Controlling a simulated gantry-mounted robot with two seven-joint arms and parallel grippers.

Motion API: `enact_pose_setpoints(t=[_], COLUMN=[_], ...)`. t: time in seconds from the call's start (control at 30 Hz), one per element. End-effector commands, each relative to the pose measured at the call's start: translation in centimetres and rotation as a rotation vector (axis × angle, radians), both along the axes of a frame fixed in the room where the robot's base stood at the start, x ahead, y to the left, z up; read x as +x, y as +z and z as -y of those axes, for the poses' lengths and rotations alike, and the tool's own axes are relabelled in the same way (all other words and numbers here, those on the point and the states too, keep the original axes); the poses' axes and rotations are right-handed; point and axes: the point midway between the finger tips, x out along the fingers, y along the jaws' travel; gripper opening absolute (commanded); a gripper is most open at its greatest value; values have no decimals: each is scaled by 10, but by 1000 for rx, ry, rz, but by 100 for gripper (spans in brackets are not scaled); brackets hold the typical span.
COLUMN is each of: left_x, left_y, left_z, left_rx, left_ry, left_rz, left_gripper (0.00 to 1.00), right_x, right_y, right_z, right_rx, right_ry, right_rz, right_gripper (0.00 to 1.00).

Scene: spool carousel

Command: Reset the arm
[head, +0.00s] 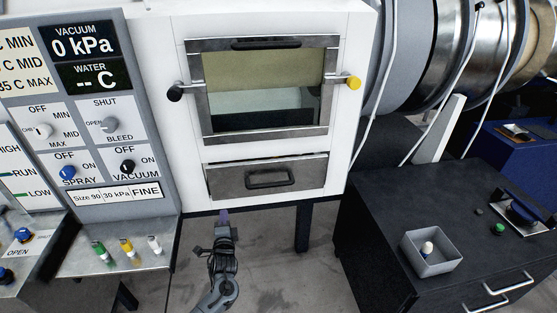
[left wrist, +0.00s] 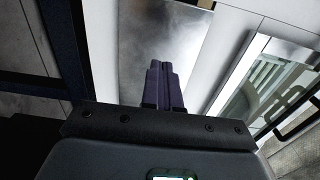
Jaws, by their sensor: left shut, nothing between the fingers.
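My left gripper (head: 224,216) is below the white machine cabinet, just under its lower drawer (head: 268,178), with the arm reaching up from the bottom of the head view. In the left wrist view its two dark fingers (left wrist: 164,84) are together, with nothing between them. A grey metal panel (left wrist: 150,40) and white surfaces lie beyond the fingertips. My right gripper shows in neither view.
A control panel (head: 84,105) with displays and knobs stands at left, above a shelf with green, yellow and white capped items (head: 126,247). A windowed door (head: 263,88) is above the drawer. A dark cabinet at right bears a grey tray (head: 432,266). Bare floor shows between.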

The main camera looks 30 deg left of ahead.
Motion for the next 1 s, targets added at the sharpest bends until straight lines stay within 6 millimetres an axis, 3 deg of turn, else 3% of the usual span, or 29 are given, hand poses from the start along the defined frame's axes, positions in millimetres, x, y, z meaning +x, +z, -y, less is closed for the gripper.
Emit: enact_pose_setpoints(t=[0.17, 0.27, 0.37, 0.47, 0.6, 0.77, 0.9, 1.0], left_x=[-21, -45, -86, -129, -189, -248, -292, -315], left_y=[-32, -67, -110, -137, -159, -147, -107, -73], left_z=[2, 5, 16, 45, 99, 162, 207, 227], left_rx=[-2, -10, -33, -100, -352, -717, -1001, -1149], left_ry=[-1, -1, -10, -59, -119, -135, -94, -38], left_rz=[-50, -109, -171, -218, -304, -399, -484, -531], left_gripper=[0, 0, 0, 0, 0, 0, 0, 0], right_x=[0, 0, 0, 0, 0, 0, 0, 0], right_y=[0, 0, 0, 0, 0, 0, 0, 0], right_z=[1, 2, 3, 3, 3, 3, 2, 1], right_rx=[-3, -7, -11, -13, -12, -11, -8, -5], right_ry=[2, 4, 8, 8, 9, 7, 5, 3], right_rz=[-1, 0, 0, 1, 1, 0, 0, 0], right_gripper=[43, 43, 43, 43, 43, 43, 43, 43])
